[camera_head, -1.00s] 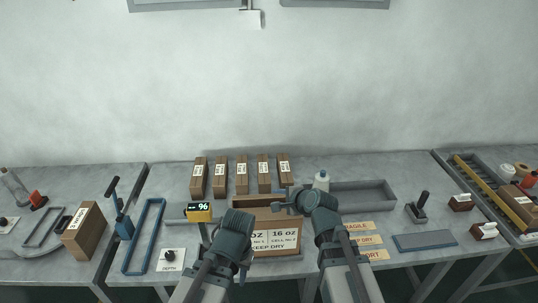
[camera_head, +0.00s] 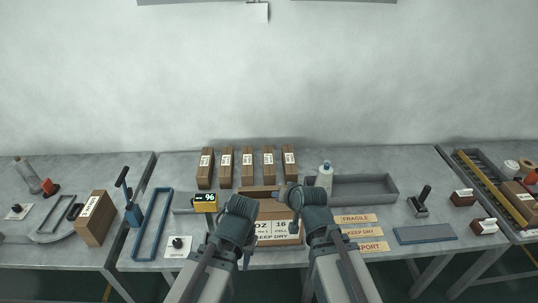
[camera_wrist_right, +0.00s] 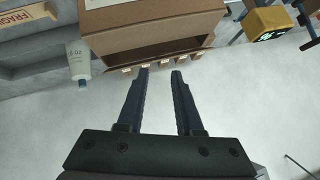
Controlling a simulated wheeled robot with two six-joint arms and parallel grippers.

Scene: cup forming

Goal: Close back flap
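A brown carton (camera_head: 276,211) with a white printed label stands at the middle of the front table, partly hidden by my arms. Its back flap (camera_head: 257,191) shows as a brown strip along the far edge. In the right wrist view the carton (camera_wrist_right: 150,24) is upside down, with a dark gap along its edge. My right gripper (camera_wrist_right: 160,72) points at that edge with its fingers apart and nothing between them. My left gripper (camera_head: 243,262) is in front of the carton, at its left; its finger opening is too small to judge.
Several small cartons (camera_head: 247,167) stand in a row behind. A white bottle (camera_head: 324,176) and a grey tray (camera_head: 365,188) are to the right. A yellow display (camera_head: 205,203) and a blue frame (camera_head: 152,224) are to the left. Label strips (camera_head: 356,218) lie at the right front.

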